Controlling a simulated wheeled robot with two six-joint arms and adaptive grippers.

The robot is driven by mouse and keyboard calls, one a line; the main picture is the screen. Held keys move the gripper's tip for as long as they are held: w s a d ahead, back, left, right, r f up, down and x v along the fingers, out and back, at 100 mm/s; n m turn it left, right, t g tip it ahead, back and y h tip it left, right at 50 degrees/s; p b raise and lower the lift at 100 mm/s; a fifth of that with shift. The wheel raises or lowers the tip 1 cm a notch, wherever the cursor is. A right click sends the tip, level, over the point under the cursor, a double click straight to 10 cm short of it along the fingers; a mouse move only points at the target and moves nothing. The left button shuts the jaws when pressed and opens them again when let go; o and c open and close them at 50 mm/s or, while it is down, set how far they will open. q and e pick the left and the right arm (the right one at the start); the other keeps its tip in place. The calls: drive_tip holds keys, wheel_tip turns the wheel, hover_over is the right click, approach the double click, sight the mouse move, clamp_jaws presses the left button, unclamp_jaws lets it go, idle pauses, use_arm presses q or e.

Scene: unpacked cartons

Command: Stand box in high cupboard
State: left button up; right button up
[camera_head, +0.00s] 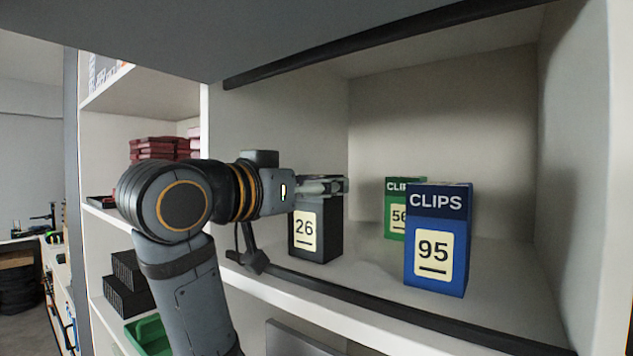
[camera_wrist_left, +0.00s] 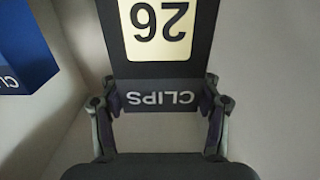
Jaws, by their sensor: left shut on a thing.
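A black box labelled 26 (camera_head: 316,235) is upright in the cupboard (camera_head: 455,95), on or just above its floor, at the left in the head view. My left gripper (camera_head: 335,187) is shut on its top end. In the left wrist view my left gripper (camera_wrist_left: 160,112) has a finger on either side of the black box (camera_wrist_left: 200,60), and its CLIPS label appears upside down. The box's underside contact cannot be told for certain. My right gripper is not in view.
A blue CLIPS box labelled 95 (camera_head: 437,245) stands to the right, with a green box labelled 56 (camera_head: 394,215) behind it. A dark edge strip (camera_head: 390,307) runs along the cupboard's front. Side shelves at the left hold red items (camera_head: 158,148) and dark boxes (camera_head: 128,285).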

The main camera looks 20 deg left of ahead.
use_arm(q)
drive_tip(key=shift+f, duration=0.35)
drive_tip(key=o, duration=1.3)
drive_tip(key=shift+w, duration=0.1)
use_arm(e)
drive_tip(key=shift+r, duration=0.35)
use_arm(q)
drive_tip(key=b+v, duration=0.5)
drive_tip(key=v, duration=0.7)
drive_tip(key=shift+r, duration=0.2)
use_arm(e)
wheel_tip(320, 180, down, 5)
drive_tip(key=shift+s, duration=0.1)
